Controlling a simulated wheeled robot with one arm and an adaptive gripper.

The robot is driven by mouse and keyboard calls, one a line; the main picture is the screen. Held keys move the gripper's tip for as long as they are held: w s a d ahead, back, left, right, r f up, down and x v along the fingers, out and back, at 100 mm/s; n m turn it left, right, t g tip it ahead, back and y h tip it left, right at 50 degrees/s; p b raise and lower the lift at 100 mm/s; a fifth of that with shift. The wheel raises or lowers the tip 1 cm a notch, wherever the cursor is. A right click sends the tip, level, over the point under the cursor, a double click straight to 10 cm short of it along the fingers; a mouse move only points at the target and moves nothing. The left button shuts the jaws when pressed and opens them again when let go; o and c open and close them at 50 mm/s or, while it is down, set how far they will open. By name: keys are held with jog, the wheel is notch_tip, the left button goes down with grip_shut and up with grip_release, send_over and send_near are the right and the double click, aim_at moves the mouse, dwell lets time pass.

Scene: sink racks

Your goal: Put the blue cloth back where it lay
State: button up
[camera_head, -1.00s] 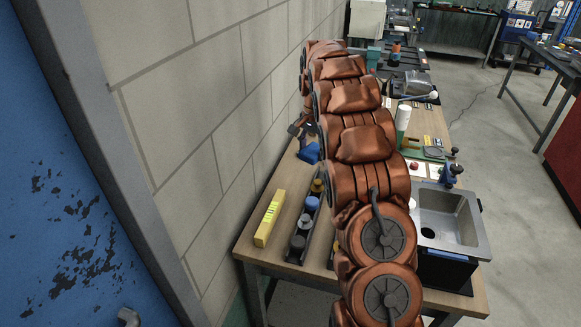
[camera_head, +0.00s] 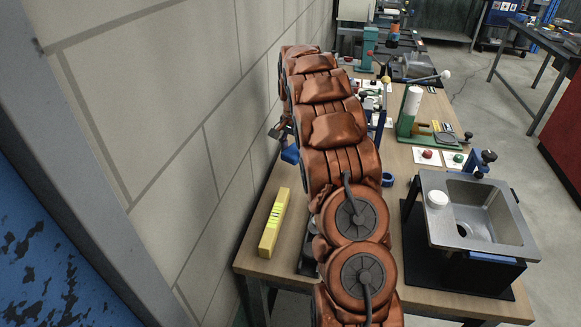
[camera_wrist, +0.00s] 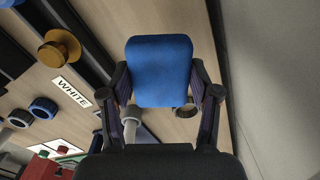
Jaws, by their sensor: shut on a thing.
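The blue cloth (camera_wrist: 160,70) is held between the two fingers of my gripper (camera_wrist: 160,95) in the wrist view, a finger on each side of it. It looks like a flat, rounded rectangle above the wooden bench top. In the head view a small part of the blue cloth (camera_head: 290,155) shows left of my arm, near the wall. My gripper (camera_head: 277,132) is mostly hidden there behind my arm. I cannot tell the cloth's exact height above the bench.
A yellow box (camera_head: 273,224) lies on the bench's left edge by the block wall (camera_head: 190,110). A metal sink (camera_head: 490,210) with a white round piece (camera_head: 437,199) stands right. A green stand (camera_head: 410,112) is behind. The wrist view shows a WHITE label (camera_wrist: 72,92) and a gold knob (camera_wrist: 60,48).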

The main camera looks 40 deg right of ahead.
aim_at(295, 173)
jog(key=f, duration=0.2)
jog(key=shift+s+d+f, duration=0.15)
jog(key=shift+d+f, duration=0.1)
jog(key=shift+f, duration=0.05)
jog(key=shift+f+p, duration=0.75)
jog(key=shift+f, duration=1.1)
jog(key=shift+f, duration=0.15)
jog(key=o, duration=1.1)
